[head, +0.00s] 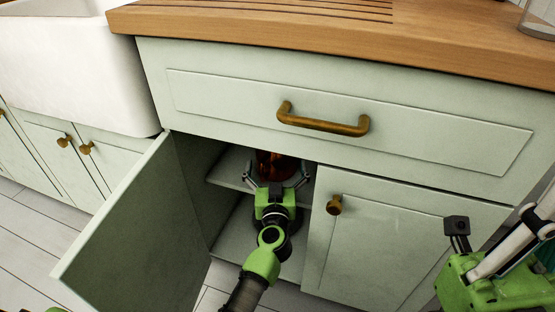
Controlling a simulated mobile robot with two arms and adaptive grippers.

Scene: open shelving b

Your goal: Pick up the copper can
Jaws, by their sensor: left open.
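The copper can (277,165) stands inside the open cabinet, on what looks like its inner shelf, in shadow. It shows as a dark, reddish, shiny shape, and its lower part is hidden behind my gripper. My left gripper (276,177) reaches through the cabinet opening, with its open fingers at either side of the can's lower part. I cannot tell whether the fingers touch it. A part of my right arm shows at the lower right edge, but its fingers are not clearly visible.
The left cabinet door (135,235) stands open to the left of my arm. The right door (375,240) is shut, with a brass knob (334,205). A shut drawer (340,115) and wooden countertop (420,35) are above. A white sink (75,70) stands at the left.

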